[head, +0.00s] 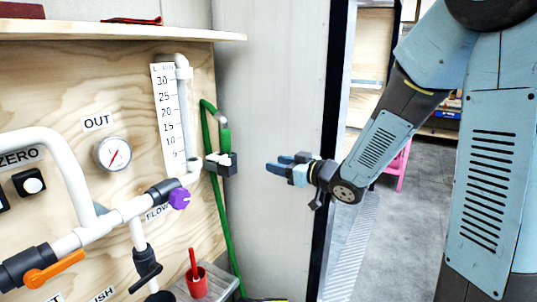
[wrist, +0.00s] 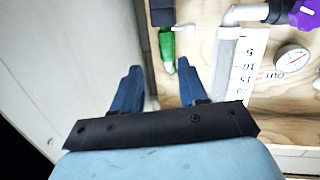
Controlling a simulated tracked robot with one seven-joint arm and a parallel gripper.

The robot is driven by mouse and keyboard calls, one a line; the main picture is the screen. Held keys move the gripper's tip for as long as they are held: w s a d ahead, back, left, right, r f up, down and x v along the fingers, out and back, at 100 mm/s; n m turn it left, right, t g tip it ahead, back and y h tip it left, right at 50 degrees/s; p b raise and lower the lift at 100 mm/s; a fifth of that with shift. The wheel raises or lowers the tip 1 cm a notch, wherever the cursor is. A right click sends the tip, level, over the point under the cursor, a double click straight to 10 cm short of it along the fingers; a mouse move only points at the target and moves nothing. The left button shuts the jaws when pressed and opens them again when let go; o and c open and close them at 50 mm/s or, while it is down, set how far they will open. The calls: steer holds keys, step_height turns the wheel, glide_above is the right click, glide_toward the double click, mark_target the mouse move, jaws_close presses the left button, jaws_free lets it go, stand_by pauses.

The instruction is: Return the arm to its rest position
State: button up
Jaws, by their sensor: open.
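My arm comes in from the right side of the head view, bent, and reaches left. My gripper (head: 272,165) hangs in the air in front of the pale wall panel. It points left, toward a green hose (head: 209,120) in a black-and-white holder (head: 226,164), with a gap between. In the wrist view the two blue fingers of my gripper (wrist: 158,78) stand apart with nothing between them. The hose's green end (wrist: 167,48) shows beyond the fingertips.
A plywood panel carries white pipes, a gauge (head: 113,153), a scale (head: 169,115), a purple knob (head: 180,198) and an orange handle (head: 54,269). A shelf (head: 120,32) juts out above. A red cup (head: 196,282) stands below. An open doorway with grey floor (head: 420,200) lies behind my arm.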

steer(key=s+d+r+m+t+h, duration=0.1)
steer(key=s+d+r+m+h, duration=0.2)
steer(key=d+h, duration=0.4)
steer(key=s+d+r+m+h, duration=0.2)
steer(key=d+r+m+h, duration=0.15)
steer(key=d, duration=0.65)
steer(key=s+d+m+g+h, duration=0.1)
steer(key=s+m+g, duration=0.1)
steer(key=s, duration=0.8)
steer(key=s+d+f+m+g+h, duration=0.1)
steer(key=s+g, duration=0.3)
steer(key=s, duration=0.7)
steer(key=shift+s+d+m+g, duration=0.15)
steer(key=shift+d+m+g, duration=0.15)
steer(key=shift+d+m, duration=0.25)
